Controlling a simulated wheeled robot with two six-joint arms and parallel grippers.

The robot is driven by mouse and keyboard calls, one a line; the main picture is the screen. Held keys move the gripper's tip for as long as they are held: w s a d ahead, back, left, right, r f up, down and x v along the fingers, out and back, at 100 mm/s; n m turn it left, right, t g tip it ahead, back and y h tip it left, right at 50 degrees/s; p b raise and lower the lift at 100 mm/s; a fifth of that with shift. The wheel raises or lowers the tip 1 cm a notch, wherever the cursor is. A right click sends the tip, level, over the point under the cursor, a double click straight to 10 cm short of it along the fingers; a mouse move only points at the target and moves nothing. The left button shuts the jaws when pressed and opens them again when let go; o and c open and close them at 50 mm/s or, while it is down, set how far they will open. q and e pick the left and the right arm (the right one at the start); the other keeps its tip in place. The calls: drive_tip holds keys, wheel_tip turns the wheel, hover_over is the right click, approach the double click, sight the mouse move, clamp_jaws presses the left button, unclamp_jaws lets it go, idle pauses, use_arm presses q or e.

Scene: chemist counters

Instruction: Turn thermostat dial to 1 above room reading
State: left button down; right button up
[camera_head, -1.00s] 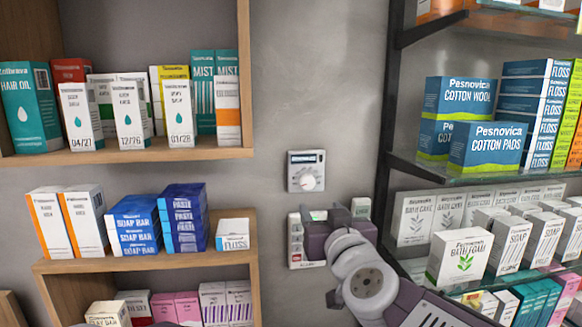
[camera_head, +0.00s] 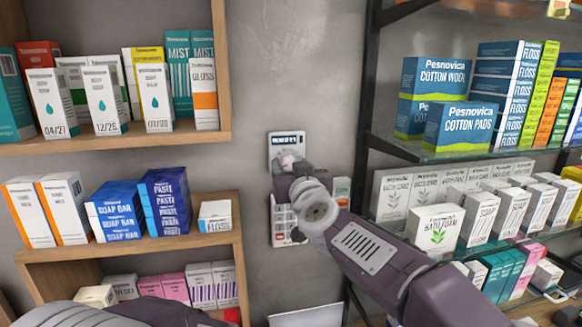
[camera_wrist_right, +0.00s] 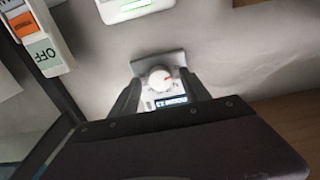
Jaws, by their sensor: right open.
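The thermostat (camera_head: 287,138) is a small pale wall unit with a dark display, left of the glass shelves. My right gripper (camera_head: 290,163) is in front of its lower part and mostly hides the dial in the head view. In the right wrist view the round white dial (camera_wrist_right: 160,77) with a small red mark shows between the two dark fingers of the open right gripper (camera_wrist_right: 160,84). The fingers look apart from the dial. The display (camera_wrist_right: 170,101) is lit, but its digits are too small to read. My left gripper is out of view.
A wall panel with keys (camera_head: 281,222) is just below the thermostat, partly behind my right arm. A wooden shelf with boxes (camera_head: 236,215) stands left; glass shelves with boxes (camera_head: 430,152) stand right.

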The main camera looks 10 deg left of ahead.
clamp_jaws()
